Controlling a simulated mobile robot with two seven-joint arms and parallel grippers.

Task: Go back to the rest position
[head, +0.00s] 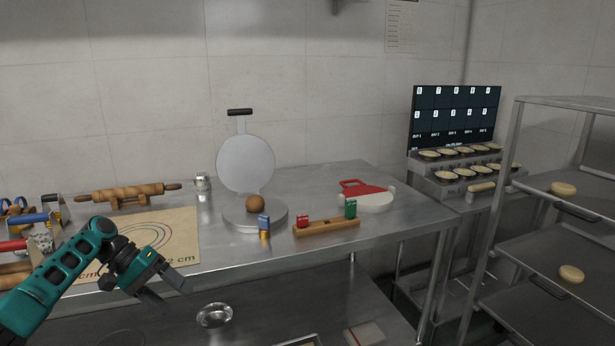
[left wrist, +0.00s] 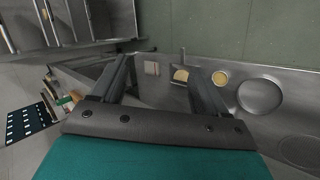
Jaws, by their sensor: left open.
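My left gripper (head: 165,287) is open and empty in the head view, at the front left of the steel table (head: 310,265), in front of the baking mat (head: 178,228). In the left wrist view its two fingers (left wrist: 158,75) are spread apart with nothing between them. My right gripper is not in either view.
An open press (head: 246,165) with a brown ball (head: 256,203) on its plate stands mid-table. A wooden block with clips (head: 326,227), a red-handled tool (head: 365,189) and a rolling pin (head: 125,194) lie around it. A rack (head: 550,215) stands right.

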